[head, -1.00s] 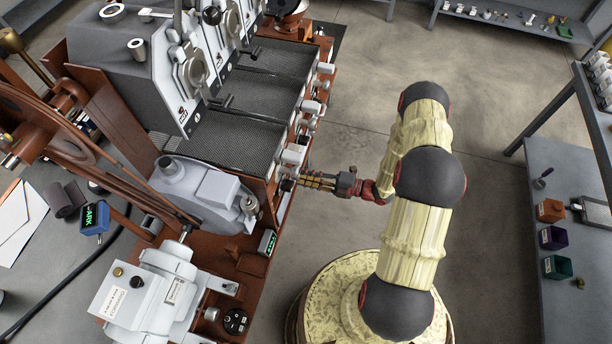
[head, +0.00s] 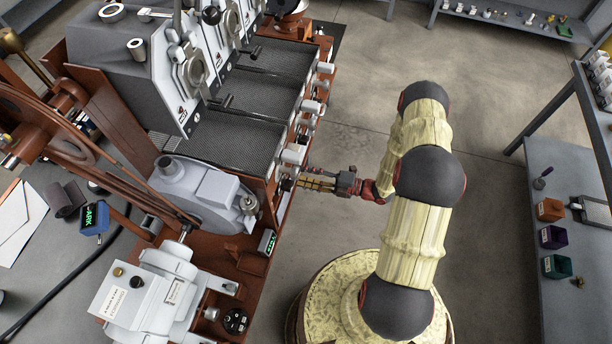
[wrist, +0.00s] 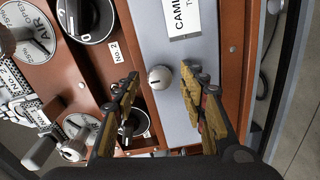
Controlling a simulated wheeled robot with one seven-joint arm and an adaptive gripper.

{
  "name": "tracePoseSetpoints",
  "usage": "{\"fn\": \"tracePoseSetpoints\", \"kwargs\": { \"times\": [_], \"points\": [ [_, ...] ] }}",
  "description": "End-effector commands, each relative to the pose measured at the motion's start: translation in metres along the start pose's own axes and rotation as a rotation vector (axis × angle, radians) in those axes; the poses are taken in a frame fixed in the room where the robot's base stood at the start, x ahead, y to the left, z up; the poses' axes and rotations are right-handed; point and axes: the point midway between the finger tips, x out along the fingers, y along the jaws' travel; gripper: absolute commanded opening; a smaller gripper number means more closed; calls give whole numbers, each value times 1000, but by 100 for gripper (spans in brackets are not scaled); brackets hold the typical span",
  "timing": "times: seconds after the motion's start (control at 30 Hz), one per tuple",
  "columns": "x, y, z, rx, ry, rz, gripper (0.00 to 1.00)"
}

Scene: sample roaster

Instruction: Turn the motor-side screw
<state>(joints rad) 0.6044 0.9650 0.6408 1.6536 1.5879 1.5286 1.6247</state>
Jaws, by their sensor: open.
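My gripper (head: 302,179) is at the front of the red-brown roaster (head: 278,205), by its row of pale knobs. In the wrist view my gripper (wrist: 160,75) is open, with the two gold-padded fingers well apart. A small round white knob with a dark index mark (wrist: 160,77) on a grey panel (wrist: 187,120) shows between the fingertips, and neither finger visibly touches it. The white motor (head: 150,290) stands at the lower left in the head view, with a small round metal part (head: 211,313) beside it. I cannot tell which part is the motor-side screw.
The wrist view shows a black dial (wrist: 88,18), an AIR plate (wrist: 38,40) and another dark knob (wrist: 132,122) near the left finger. A side table (head: 565,210) with small coloured boxes stands at right. The floor (head: 350,140) between is clear.

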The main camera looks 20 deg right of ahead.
Motion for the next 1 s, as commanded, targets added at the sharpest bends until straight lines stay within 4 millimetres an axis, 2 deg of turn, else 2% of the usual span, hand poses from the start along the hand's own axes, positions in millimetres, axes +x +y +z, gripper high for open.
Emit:
{"fn": "tracePoseSetpoints", "kwargs": {
  "times": [0.27,0.7,0.83,1.0],
  "points": [
    [-9,0,0,0,-1,1,42],
    [-89,0,1,-1,-4,0,42],
    [-107,0,1,-1,-4,0,42],
    [-118,0,1,1,-1,0,42]
  ]
}}
